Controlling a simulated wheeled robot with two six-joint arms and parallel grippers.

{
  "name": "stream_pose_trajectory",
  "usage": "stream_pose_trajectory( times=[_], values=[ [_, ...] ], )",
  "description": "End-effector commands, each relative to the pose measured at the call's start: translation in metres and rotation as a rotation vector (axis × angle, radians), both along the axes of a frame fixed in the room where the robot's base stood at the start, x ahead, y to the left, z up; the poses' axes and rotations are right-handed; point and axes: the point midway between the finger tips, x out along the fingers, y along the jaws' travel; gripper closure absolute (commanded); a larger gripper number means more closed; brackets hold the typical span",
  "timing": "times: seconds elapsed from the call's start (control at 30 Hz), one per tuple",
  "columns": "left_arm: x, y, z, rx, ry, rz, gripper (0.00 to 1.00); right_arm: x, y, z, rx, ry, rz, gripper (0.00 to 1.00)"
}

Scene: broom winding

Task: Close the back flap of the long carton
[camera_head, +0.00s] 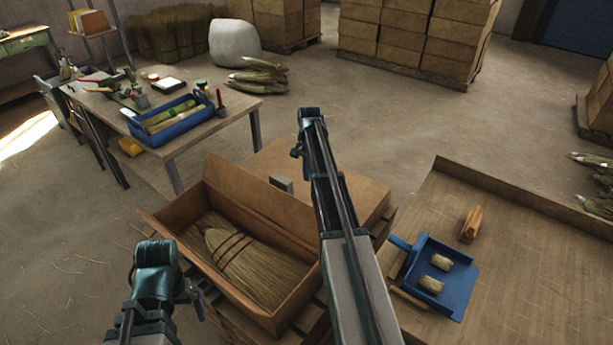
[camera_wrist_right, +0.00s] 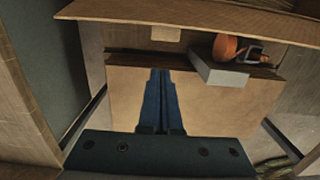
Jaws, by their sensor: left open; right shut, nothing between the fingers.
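The long carton (camera_head: 290,315) stands open in the head view with a straw broom (camera_head: 245,262) lying inside. Its back flap (camera_head: 262,193) stands raised along the far side; my right arm hides its right end. My right arm reaches across the carton's right end. My right gripper (camera_head: 301,150) is past the flap, over a closed brown box behind it. In the right wrist view its fingers (camera_wrist_right: 162,100) are together and empty above a flat cardboard surface. My left gripper (camera_head: 190,293) is open near the carton's front left corner.
A grey block (camera_head: 281,183) lies on the brown box (camera_head: 350,190) behind the carton. A workbench (camera_head: 215,130) with a blue tray (camera_head: 160,122) stands at the left.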

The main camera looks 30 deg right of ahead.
Motion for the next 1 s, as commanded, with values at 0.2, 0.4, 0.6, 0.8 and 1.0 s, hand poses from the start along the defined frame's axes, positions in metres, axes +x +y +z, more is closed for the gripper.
stream_pose_trajectory(
  times=[0.2, 0.4, 0.6, 0.8, 1.0],
  values=[
    [0.000, 0.000, -0.037, 0.000, 0.000, 0.000, 0.00, -0.001, 0.002, -0.037, 0.000, 0.000, 0.000, 1.00],
    [0.000, 0.000, -0.062, 0.000, 0.000, 0.000, 0.00, -0.001, 0.003, -0.062, 0.000, 0.000, 0.001, 1.00],
    [0.000, 0.000, -0.076, 0.000, 0.000, 0.000, 0.00, -0.004, 0.008, -0.076, 0.000, 0.000, 0.002, 1.00],
    [0.000, 0.000, -0.060, 0.000, 0.000, 0.000, 0.00, -0.015, 0.033, -0.060, 0.000, 0.000, 0.002, 1.00],
    [0.000, 0.000, -0.059, 0.000, 0.000, 0.000, 0.00, -0.016, 0.038, -0.059, 0.000, 0.000, 0.001, 1.00]
  ],
)
